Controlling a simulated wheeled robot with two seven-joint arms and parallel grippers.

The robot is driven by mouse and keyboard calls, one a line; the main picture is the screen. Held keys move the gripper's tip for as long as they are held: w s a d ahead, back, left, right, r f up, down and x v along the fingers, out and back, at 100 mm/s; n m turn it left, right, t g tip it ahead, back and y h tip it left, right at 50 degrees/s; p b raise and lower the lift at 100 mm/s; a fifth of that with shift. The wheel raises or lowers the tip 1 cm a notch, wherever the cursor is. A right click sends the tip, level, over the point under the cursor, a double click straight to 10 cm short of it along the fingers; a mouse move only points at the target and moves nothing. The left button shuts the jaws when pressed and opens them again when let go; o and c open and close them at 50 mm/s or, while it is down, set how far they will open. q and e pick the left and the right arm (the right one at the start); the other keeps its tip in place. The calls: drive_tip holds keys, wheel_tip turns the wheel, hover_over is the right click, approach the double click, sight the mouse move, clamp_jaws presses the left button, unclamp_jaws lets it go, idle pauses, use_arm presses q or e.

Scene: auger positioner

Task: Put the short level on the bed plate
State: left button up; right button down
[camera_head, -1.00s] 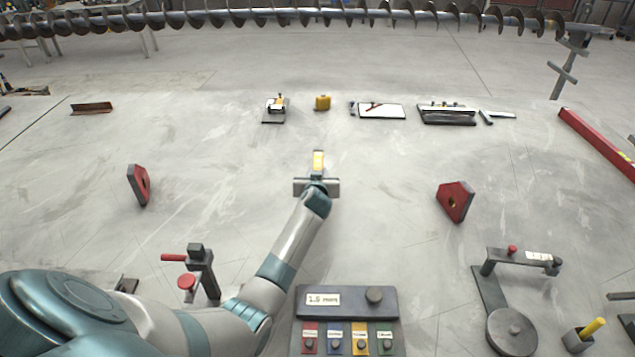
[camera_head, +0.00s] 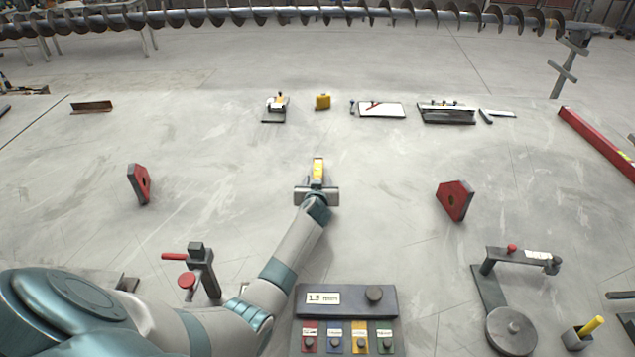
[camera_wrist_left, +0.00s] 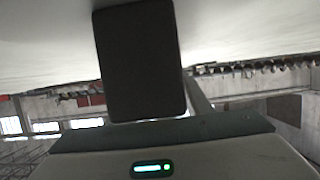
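A narrow yellow bar, which I take for the short level (camera_head: 319,170), shows in the head view directly beyond my left gripper (camera_head: 318,187) and in line with it. The gripper appears shut on its near end; the grip itself is hidden. In the left wrist view a dark block (camera_wrist_left: 140,60) fills the middle, and no yellow shows there. The wide pale grey surface (camera_head: 230,215) under the arm may be the bed plate; I cannot tell for certain. Whether the level touches it is unclear. My right gripper is out of view.
Red angled blocks stand left (camera_head: 139,184) and right (camera_head: 455,200) of the arm. A control box (camera_head: 346,301) is in front. A red beam (camera_head: 598,146) lies far right. The surface around the gripper is clear.

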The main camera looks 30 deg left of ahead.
use_arm(q)
drive_tip(key=shift+r, duration=0.15)
drive_tip(key=shift+s+d+r+p, duration=0.25)
drive_tip(key=shift+s+p, duration=0.15)
drive_tip(key=shift+p, duration=0.3)
drive_tip(key=p+v, duration=0.6)
drive_tip(key=v, duration=0.3)
drive_tip(key=shift+s+d+r, duration=0.15)
drive_tip(key=shift+s+d, duration=0.05)
drive_tip(key=shift+s, duration=0.1)
drive_tip(key=shift+s+d, duration=0.3)
drive_tip(key=shift+s, duration=0.15)
drive_tip(key=shift+o, duration=0.3)
drive_tip(key=shift+r+p, duration=0.1)
drive_tip(key=shift+p, duration=0.2)
